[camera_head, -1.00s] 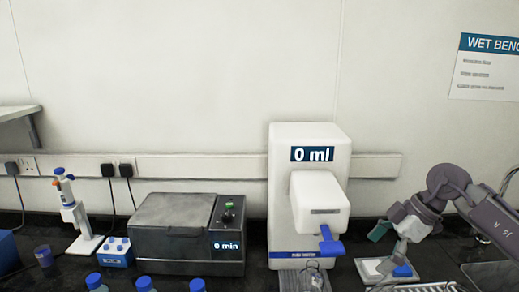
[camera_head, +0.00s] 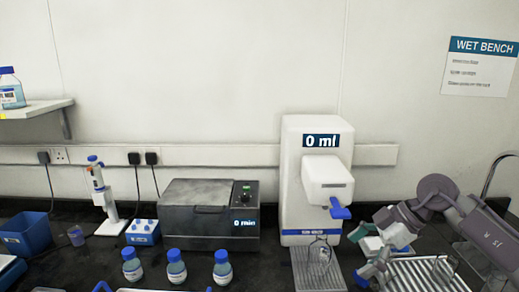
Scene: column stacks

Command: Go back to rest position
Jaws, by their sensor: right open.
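My right gripper (camera_head: 363,256) is at the lower right, its arm coming in from the right edge. Its teal-tipped fingers are spread apart with nothing seen between them. It is to the right of the white dispenser (camera_head: 312,170), which reads "0 ml". A clear glass flask (camera_head: 319,254) stands under the dispenser on a ribbed drip tray (camera_head: 312,280), apart from the gripper. My left gripper is not in view.
A grey "0 min" machine (camera_head: 200,228) and three blue-capped bottles (camera_head: 176,268) stand left of the dispenser. A pipette stand (camera_head: 106,198) and blue bin (camera_head: 27,234) are farther left. A metal drying rack (camera_head: 425,275) with glassware lies under my right arm. Wall shelf (camera_head: 35,110) at upper left.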

